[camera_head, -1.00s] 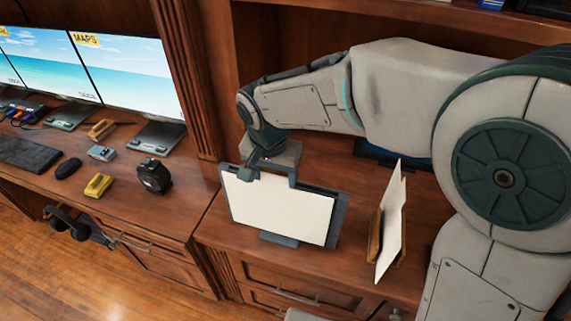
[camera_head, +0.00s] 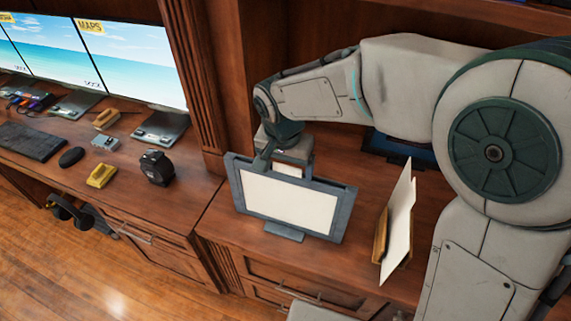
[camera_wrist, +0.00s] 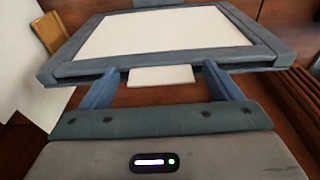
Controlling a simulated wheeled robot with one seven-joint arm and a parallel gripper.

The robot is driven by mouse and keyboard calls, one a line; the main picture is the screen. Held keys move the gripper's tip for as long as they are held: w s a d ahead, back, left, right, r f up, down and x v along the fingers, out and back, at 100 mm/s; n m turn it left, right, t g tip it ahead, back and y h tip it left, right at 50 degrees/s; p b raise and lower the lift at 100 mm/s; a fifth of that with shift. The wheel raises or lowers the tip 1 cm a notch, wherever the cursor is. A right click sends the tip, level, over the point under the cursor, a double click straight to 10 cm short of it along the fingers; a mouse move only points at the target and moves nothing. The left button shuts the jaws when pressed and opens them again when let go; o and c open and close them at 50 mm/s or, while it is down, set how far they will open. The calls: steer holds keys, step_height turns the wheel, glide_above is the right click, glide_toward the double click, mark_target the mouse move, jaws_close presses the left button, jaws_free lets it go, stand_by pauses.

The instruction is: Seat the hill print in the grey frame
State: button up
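The grey frame (camera_head: 240,207) stands tilted on a grey foot on the wooden counter. A blank white panel (camera_head: 290,203), which I take to be the print, lies inside its border; no hill picture shows on this face. The frame (camera_wrist: 160,62) and panel (camera_wrist: 160,35) also fill the upper wrist view. My gripper (camera_head: 287,172) is at the frame's top edge, fingers apart. In the wrist view, a small white tab (camera_wrist: 160,76) sticks out past the frame edge between the fingers, with gaps on both sides. Whether the fingers touch the frame is unclear.
White sheets (camera_head: 399,225) lean upright in a wooden holder (camera_head: 380,237) right of the frame. A dark flat object (camera_head: 400,150) lies behind, under my arm. A desk with monitors (camera_head: 130,50), a keyboard (camera_head: 30,140) and small items is at left.

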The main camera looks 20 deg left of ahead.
steer(key=shift+r, duration=0.1)
step_height(320, 180, up, 12)
steer(key=s, duration=0.2)
steer(key=d+f, duration=0.2)
steer(key=d, duration=1.8)
steer(key=s+d+f+t, duration=0.1)
steer(key=s+d+f, duration=0.4)
steer(key=d, duration=0.6)
steer(key=s, duration=0.2)
steer(key=shift+s+d, duration=0.3)
steer(key=shift+r, duration=0.1)
steer(key=c, duration=1.2)
steer(key=shift+a, duration=0.1)
